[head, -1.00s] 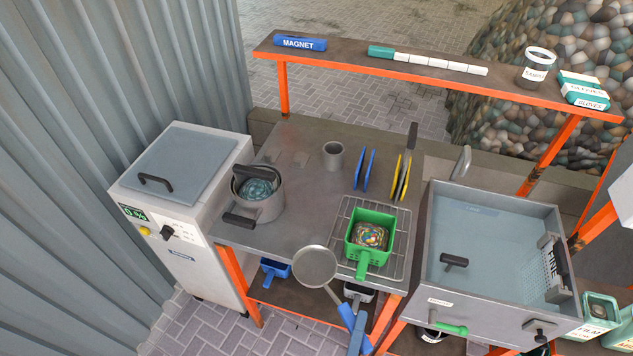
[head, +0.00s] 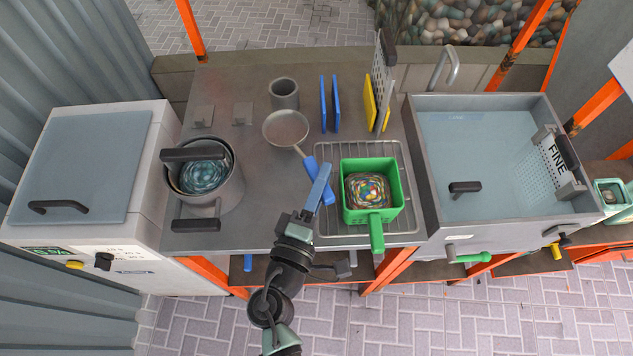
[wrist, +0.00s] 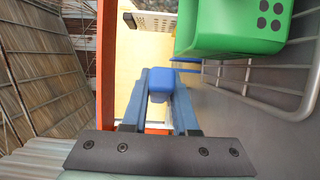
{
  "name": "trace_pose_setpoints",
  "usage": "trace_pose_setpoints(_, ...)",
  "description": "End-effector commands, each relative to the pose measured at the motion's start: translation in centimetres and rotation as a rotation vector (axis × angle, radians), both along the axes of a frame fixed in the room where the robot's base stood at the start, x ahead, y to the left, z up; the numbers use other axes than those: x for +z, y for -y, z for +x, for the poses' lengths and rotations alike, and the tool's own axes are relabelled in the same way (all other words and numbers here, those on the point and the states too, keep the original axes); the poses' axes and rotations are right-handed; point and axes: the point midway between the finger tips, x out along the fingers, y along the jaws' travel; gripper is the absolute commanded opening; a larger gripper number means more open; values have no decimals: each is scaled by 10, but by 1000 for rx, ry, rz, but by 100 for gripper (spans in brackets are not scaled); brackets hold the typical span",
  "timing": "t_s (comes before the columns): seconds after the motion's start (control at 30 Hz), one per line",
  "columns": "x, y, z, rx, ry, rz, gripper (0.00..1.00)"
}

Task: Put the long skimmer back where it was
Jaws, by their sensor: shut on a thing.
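The long skimmer has a round grey shallow head (head: 286,128) and a blue handle. My gripper (head: 322,184) is shut on the blue handle, which also shows between the fingers in the wrist view (wrist: 160,84). In the head view the skimmer's head appears over the middle of the grey worktop (head: 250,205), just in front of a grey cup (head: 284,93). The handle is left of the green basket (head: 352,207). The skimmer looks held above the worktop, but its exact height is hard to tell.
A grey pot (head: 215,200) with dark handles stands left. The green basket, holding colourful material, rests on a wire rack (head: 408,218). Upright blue plates (head: 336,105) and yellow plates (head: 370,103) stand behind. A water-filled sink (head: 480,150) is right. The worktop between pot and rack is clear.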

Motion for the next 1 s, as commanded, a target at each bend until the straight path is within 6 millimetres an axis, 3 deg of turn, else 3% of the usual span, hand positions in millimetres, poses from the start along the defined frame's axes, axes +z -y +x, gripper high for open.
trace_pose_setpoints(0.33, -43, 0, 1, 0, 3, 1, 0)
trace_pose_setpoints(0.8, -50, 0, 0, 0, 4, 2, 0)
trace_pose_setpoints(0.83, -49, 0, 0, 0, 1, 1, 33)
trace_pose_setpoints(0.97, -49, 0, 0, 0, 1, 1, 56)
trace_pose_setpoints(1.0, -49, 0, 0, 0, 1, 1, 57)
